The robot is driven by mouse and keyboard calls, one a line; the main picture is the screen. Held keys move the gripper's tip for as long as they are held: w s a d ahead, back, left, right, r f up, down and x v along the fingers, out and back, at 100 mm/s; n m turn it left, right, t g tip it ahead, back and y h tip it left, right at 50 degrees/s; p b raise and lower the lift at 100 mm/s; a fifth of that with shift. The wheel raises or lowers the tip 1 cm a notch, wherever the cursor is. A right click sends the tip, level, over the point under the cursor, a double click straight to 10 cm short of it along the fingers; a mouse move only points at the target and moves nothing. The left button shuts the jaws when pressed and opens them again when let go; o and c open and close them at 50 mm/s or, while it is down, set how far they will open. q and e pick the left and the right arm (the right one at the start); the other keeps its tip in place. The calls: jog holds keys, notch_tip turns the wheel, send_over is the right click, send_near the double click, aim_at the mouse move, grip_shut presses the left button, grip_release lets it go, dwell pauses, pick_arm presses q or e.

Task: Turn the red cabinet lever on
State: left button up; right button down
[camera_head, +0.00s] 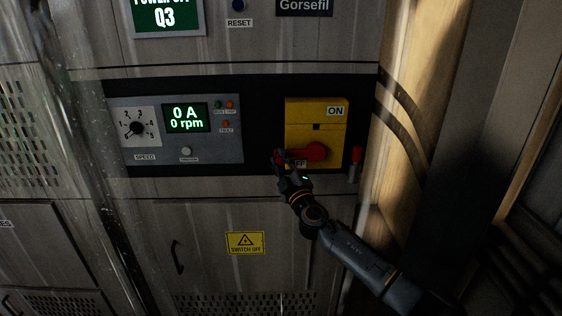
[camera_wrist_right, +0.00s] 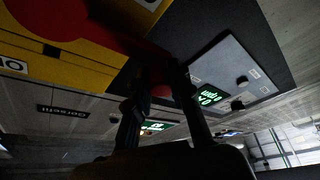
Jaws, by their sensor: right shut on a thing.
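The red cabinet lever (camera_head: 316,152) is mounted on a yellow switch plate (camera_head: 303,113). It lies roughly horizontal, its handle pointing left from the round hub, by the partly covered OFF label. The ON label (camera_head: 335,111) is at the plate's upper right. My right gripper (camera_head: 280,162) comes up from below and is shut on the handle's left end. In the right wrist view the red lever (camera_wrist_right: 100,36) runs down in between the fingers of my right gripper (camera_wrist_right: 157,82). The fingers hide part of its end. My left gripper is not in view.
A grey control panel (camera_head: 228,147) with a speed dial and a green display reading 0 A, 0 rpm is left of the plate. A small red-topped part (camera_head: 355,158) sits right of the plate. A yellow SWITCH OFF sign (camera_head: 245,243) and a dark door handle (camera_head: 177,257) are below.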

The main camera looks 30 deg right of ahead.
jog(key=shift+d+r+m+h+b, duration=0.1)
jog(key=shift+r+m+h+b, duration=0.35)
jog(key=shift+m+b, duration=0.45)
jog(key=shift+s+d+r+m+g+h+b, duration=0.85)
jog(key=shift+d+r+m+h+b, duration=0.95)
jog(key=shift+m, duration=2.15)
jog(key=shift+s+d+r+m+g+h+b, duration=0.9)
jog(key=shift+r+m+h+b, duration=1)
jog(key=shift+m, duration=2)
jog(key=shift+s+d+r+m+g+h+b, duration=0.65)
jog(key=shift+s+d+r+m+h+b, duration=0.7)
jog(key=shift+m+b, duration=1.8)
jog(key=shift+w+d+r+m+p, duration=0.15)
jog(key=shift+w+d+m+p, duration=0.15)
jog(key=shift+m+p, duration=0.55)
